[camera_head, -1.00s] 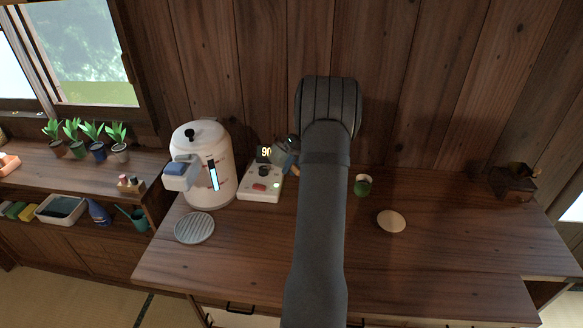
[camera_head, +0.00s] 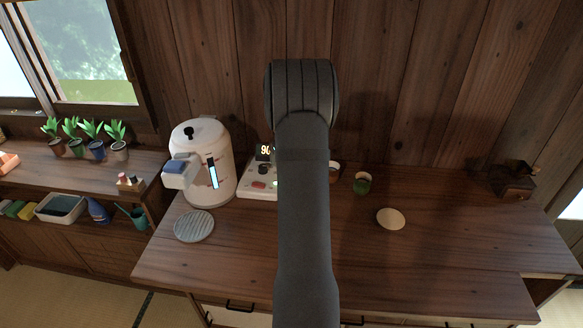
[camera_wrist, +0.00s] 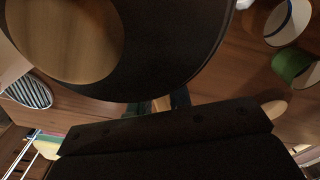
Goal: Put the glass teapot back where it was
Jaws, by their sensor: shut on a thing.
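In the wrist view my gripper (camera_wrist: 165,103) is shut on a tan handle-like piece beside a large dark round body. I take this body to be the glass teapot (camera_wrist: 160,62); it fills the top left and is cut off by the frame. A round wood-coloured area shows within it; I cannot tell if that is a lid or the table seen through glass. In the head view my arm hides both gripper and teapot. The white heater base (camera_head: 257,188), with a lit "90" display, is partly hidden behind my arm.
A white kettle-like dispenser (camera_head: 207,150) stands left of the base, with a ribbed grey coaster (camera_head: 194,226) before it. Right of my arm are a partly hidden cup (camera_head: 334,172), a green cup (camera_head: 362,183) and a pale disc (camera_head: 391,219). The table's right front is clear.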

